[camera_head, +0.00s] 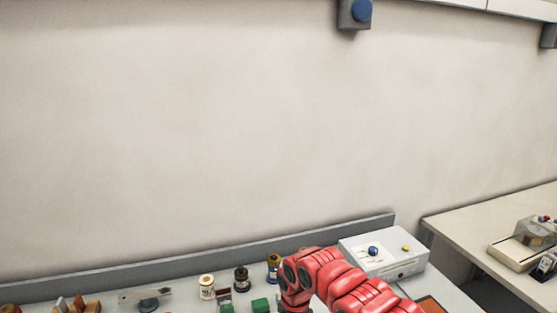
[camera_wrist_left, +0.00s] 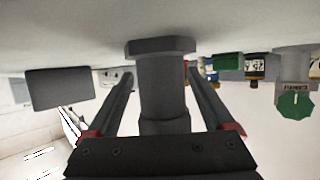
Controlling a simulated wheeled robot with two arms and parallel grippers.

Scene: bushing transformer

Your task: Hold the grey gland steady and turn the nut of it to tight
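The grey gland (camera_wrist_left: 163,85) stands large in the middle of the left wrist view, a round body with a wider hex-shaped nut or flange (camera_wrist_left: 160,47) at the picture's top end. My left gripper (camera_wrist_left: 160,76) has one finger on each side of it. A gap shows on the left side; on the right the finger looks close to the gland, and I cannot tell if it touches. The gland's other end is hidden behind the gripper body. In the head view I cannot make out the gland or my left gripper. My red right arm reaches over the table, its gripper out of sight.
A white control box (camera_head: 385,253) with a blue knob stands right of my right arm. Several small bottles (camera_head: 207,287) and green blocks (camera_head: 260,305) stand on the table. In the wrist view a dark block (camera_wrist_left: 60,89) is at left and a green knob (camera_wrist_left: 296,104) at right.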

